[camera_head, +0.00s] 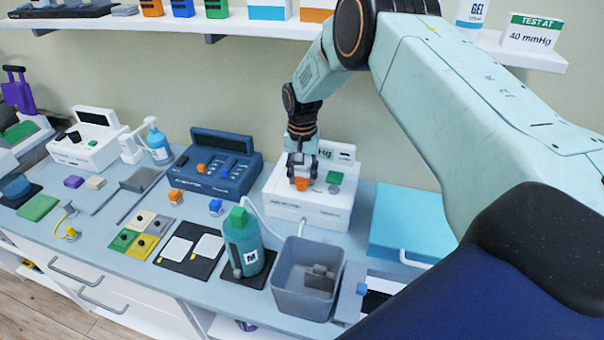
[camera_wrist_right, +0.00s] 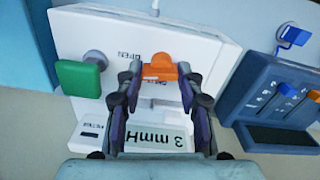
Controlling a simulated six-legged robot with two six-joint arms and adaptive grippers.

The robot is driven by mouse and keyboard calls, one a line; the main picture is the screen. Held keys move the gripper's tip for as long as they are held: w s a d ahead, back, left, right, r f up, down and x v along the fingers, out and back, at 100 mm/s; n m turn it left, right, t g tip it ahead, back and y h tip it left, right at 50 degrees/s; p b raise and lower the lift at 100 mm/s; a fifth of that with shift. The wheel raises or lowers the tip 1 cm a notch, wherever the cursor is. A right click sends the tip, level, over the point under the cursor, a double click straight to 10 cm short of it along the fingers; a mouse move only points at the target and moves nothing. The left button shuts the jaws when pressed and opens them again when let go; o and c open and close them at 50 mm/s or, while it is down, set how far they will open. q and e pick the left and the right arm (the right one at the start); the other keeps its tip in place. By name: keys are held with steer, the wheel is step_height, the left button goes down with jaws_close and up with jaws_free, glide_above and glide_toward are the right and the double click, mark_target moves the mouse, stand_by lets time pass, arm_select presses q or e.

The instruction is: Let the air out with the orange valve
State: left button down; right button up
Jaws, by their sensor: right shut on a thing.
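The orange valve (camera_head: 302,184) sits on the sloped face of a white unit (camera_head: 320,210) against the wall. My right gripper (camera_head: 301,168) is above it, reaching down from the upper right. In the right wrist view the two fingertips (camera_wrist_right: 160,78) are shut on the orange valve (camera_wrist_right: 158,66), one on each side. The word OPEN is printed beside it on the white unit (camera_wrist_right: 120,25). A green knob (camera_wrist_right: 80,78) is on the same face. The unit's display (camera_wrist_right: 158,137) shows part of "3 mmH", the rest hidden by the fingers. My left gripper is not in view.
A dark blue console (camera_head: 215,178) stands left of the unit; its edge is close in the wrist view. A teal bottle (camera_head: 241,240) and grey bin (camera_head: 295,300) stand in front. A card (camera_head: 533,33) on the shelf reads "TEST AT 40 mmHg". A blue case (camera_head: 405,220) lies right.

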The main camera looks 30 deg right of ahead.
mark_target(302, 178)
steer(key=shift+w+r, duration=0.25)
steer(key=o, duration=1.2)
steer(key=shift+s+f, duration=0.15)
steer(key=shift+c, duration=0.2)
step_height(302, 178, up, 8)
steer(key=shift+s+f, duration=0.1)
steer(key=shift+f, duration=0.15)
